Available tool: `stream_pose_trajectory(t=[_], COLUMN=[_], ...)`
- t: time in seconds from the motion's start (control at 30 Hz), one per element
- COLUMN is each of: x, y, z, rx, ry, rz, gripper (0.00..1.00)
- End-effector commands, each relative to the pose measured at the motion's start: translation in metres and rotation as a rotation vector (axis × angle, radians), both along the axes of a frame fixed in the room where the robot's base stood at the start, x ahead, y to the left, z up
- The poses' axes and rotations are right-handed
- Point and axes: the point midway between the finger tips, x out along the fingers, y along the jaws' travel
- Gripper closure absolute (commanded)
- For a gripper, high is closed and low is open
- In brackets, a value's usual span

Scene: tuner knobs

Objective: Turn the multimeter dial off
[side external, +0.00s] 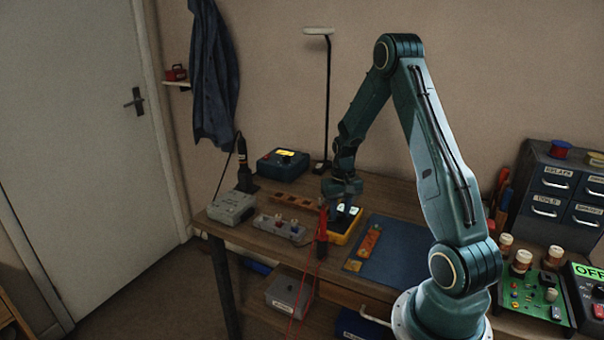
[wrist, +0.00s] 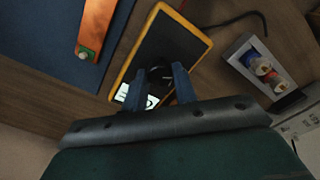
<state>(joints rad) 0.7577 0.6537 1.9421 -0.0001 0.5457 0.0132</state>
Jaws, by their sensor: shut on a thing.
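The multimeter is a yellow-rimmed case with a dark face (side external: 338,237), lying on the bench below my gripper. In the wrist view the multimeter (wrist: 170,42) shows its dark face, a lit white display and a black round dial (wrist: 158,73). My gripper (side external: 343,201) points down over the multimeter. In the wrist view the two blue fingers of my gripper (wrist: 160,86) are on either side of the dial and shut on it. The fingers hide part of the dial, so its pointer setting cannot be read.
A blue mat (side external: 395,250) with an orange strip-like tool (side external: 369,243) lies to the right. A grey box with knobs (side external: 283,229) stands to the left. Red leads (side external: 321,235) hang over the bench's front edge near the multimeter. A lamp (side external: 328,100) stands behind.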

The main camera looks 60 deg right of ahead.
Motion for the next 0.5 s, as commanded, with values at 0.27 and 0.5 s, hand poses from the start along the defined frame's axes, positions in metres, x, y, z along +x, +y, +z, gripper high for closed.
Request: stream_pose_trajectory(t=[0.27,0.5], x=[0.0001,0.0001], y=[0.0004,0.0002], z=[0.0002,0.0001], rx=[0.001,0.000], ry=[-0.001,0.000], rz=[0.003,0.002], gripper=[0.95,0.50])
